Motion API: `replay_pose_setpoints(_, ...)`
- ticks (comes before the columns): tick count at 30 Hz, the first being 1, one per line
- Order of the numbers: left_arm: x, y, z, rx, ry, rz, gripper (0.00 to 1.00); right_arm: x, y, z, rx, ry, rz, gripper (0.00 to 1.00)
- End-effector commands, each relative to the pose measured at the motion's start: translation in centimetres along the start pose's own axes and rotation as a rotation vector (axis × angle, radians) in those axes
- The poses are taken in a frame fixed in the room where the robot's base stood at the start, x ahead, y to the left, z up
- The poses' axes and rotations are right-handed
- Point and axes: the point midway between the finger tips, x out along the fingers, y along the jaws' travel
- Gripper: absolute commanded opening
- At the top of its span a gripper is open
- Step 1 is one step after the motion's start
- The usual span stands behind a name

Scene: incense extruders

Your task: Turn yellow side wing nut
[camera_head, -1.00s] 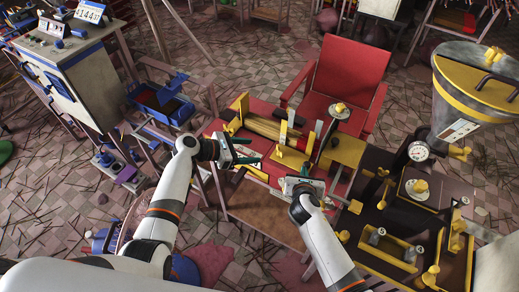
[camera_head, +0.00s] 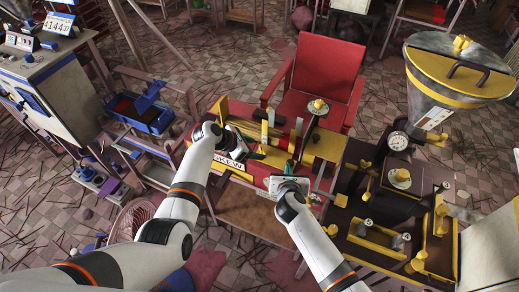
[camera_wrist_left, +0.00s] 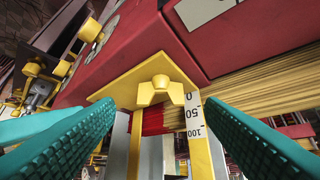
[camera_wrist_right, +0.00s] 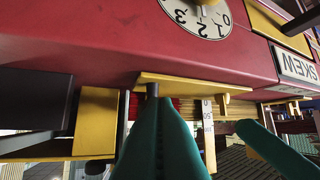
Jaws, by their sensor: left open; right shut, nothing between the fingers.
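The yellow wing nut (camera_wrist_left: 160,90) is on a yellow plate (camera_wrist_left: 118,88) at the side of the red extruder (camera_wrist_left: 150,40). In the left wrist view it lies ahead, between the two green fingers of my open left gripper (camera_wrist_left: 160,120); I cannot tell whether they touch it. In the head view my left gripper (camera_head: 260,154) is over the red extruder's bench, and the nut is too small to make out. My right gripper (camera_head: 291,167) is shut and empty to its right. Its closed fingers (camera_wrist_right: 155,110) are by a dark post below the yellow plate (camera_wrist_right: 190,86).
A white scale strip (camera_wrist_left: 192,115) stands beside the nut. A SKEW label (camera_wrist_right: 297,65) and dial (camera_wrist_right: 200,15) are on the red body. A red chair (camera_head: 322,70) stands behind. A dark machine with a hopper (camera_head: 455,75) is at right. Blue equipment (camera_head: 150,115) is at left.

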Motion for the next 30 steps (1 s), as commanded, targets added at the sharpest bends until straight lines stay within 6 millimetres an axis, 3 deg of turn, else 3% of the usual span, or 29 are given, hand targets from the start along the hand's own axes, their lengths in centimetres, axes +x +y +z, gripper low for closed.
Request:
replay_pose_setpoints(9, 3.1, 0.0, -0.1, 0.000, 0.001, 0.001, 0.64, 0.0, 0.0, -0.1, 0.000, 0.001, 0.000, 0.00)
replay_pose_setpoints(21, 3.6, 0.0, 0.0, 0.000, 0.001, -0.001, 0.64, 0.0, 0.0, -0.1, 0.000, 0.001, 0.000, 0.00)
replay_pose_setpoints(23, 3.5, 0.0, 0.0, 0.000, 0.001, 0.000, 0.57, 0.0, 0.0, -0.1, 0.000, 0.001, 0.000, 0.00)
replay_pose_setpoints(30, 3.5, 0.0, 0.0, -0.001, 0.001, 0.000, 0.19, 0.0, 0.0, -0.1, 0.000, 0.001, 0.000, 0.00)
